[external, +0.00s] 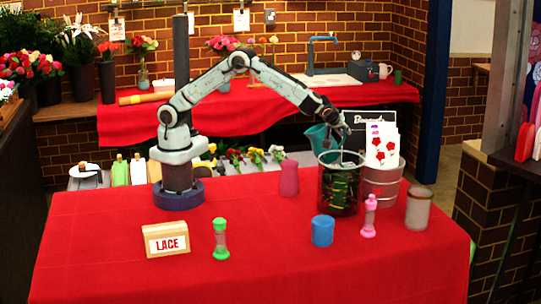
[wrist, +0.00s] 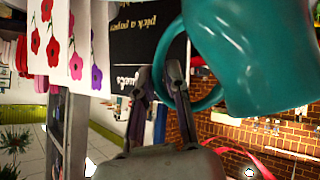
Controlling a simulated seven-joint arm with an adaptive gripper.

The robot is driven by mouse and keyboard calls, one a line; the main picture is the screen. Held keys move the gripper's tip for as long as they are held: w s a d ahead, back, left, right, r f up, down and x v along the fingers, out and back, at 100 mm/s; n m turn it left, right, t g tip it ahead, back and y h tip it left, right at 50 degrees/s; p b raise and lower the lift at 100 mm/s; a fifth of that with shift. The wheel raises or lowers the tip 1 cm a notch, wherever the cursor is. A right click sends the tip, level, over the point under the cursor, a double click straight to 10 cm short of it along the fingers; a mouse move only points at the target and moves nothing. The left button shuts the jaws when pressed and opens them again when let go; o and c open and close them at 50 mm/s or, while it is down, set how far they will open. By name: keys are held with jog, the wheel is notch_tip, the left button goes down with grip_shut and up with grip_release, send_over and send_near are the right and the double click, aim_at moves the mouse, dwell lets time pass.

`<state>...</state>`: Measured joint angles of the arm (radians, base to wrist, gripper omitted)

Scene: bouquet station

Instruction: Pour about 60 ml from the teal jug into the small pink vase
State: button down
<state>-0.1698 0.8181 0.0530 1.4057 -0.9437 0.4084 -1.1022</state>
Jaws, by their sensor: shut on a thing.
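The teal jug (external: 318,138) is in the air above and behind the dark glass cylinder, and looks somewhat tilted in the external view. My gripper (external: 341,146) is at its right side. In the wrist view, my gripper (wrist: 160,72) is shut on the handle of the teal jug (wrist: 250,55). The inside of the jug and its water level are hidden. The small pink vase (external: 289,179) stands on the red cloth, left of the cylinder and below and left of the jug. No stream of water shows.
The dark glass cylinder (external: 325,190) stands close right of the vase, with a metal bucket (external: 383,188) of flower cards beside it. A frosted glass (external: 418,209), pink timer (external: 369,216), blue cup (external: 322,231), green timer (external: 220,238) and LACE box (external: 166,240) stand around.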

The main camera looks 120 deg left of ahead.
jog(key=w+r+g+p, duration=0.1)
jog(key=w+a+r+m+g+h+p, duration=0.1)
jog(key=w+r+m+g, duration=0.1)
jog(key=shift+w+a+r+h+p, duration=0.3)
jog(key=shift+h+p, duration=0.1)
dwell(0.4)
dwell(0.3)
